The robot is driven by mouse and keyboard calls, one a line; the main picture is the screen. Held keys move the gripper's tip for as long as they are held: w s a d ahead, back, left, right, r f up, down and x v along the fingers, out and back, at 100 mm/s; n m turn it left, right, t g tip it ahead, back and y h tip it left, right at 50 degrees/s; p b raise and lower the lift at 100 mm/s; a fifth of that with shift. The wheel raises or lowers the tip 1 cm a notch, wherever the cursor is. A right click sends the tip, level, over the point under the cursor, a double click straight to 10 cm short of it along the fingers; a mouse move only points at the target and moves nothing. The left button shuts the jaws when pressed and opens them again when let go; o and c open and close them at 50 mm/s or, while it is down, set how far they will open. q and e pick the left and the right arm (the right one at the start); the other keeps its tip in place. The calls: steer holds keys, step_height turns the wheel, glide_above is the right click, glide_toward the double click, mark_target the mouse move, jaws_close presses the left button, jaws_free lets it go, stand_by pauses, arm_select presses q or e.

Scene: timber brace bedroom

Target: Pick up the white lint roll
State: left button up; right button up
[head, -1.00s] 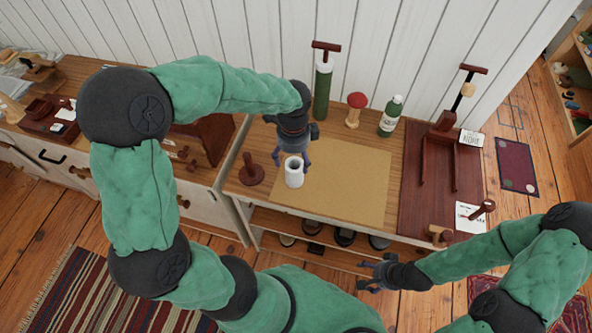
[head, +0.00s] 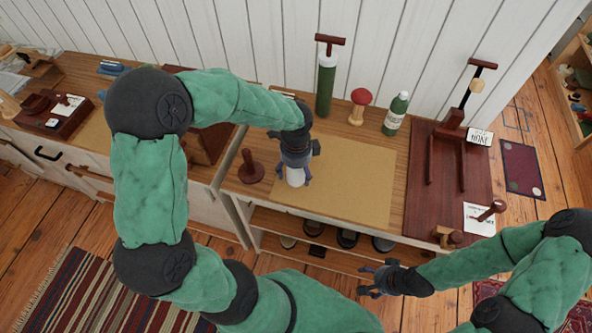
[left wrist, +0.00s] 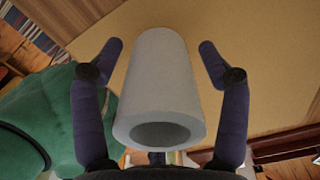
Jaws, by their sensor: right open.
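The white lint roll (head: 295,177) stands upright on the tan mat (head: 352,165) near its left edge. In the left wrist view the roll (left wrist: 158,85) fills the middle, its open end facing the camera. My left gripper (head: 293,180) is over the roll from above and hides its upper part. Its two fingers (left wrist: 160,50) are spread on either side of the roll, with gaps visible between each finger and the roll. My right gripper (head: 368,281) is open and empty, in front of the bench and apart from the roll.
A dark wooden peg stand (head: 251,168) is close left of the roll. A green cylinder with a T-handle (head: 326,85), a red-topped wooden piece (head: 358,106) and a green bottle (head: 395,114) stand at the back. A dark red board (head: 420,195) lies right; the mat's middle is clear.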

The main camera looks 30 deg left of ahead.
arm_select(q)
steer(key=c, duration=1)
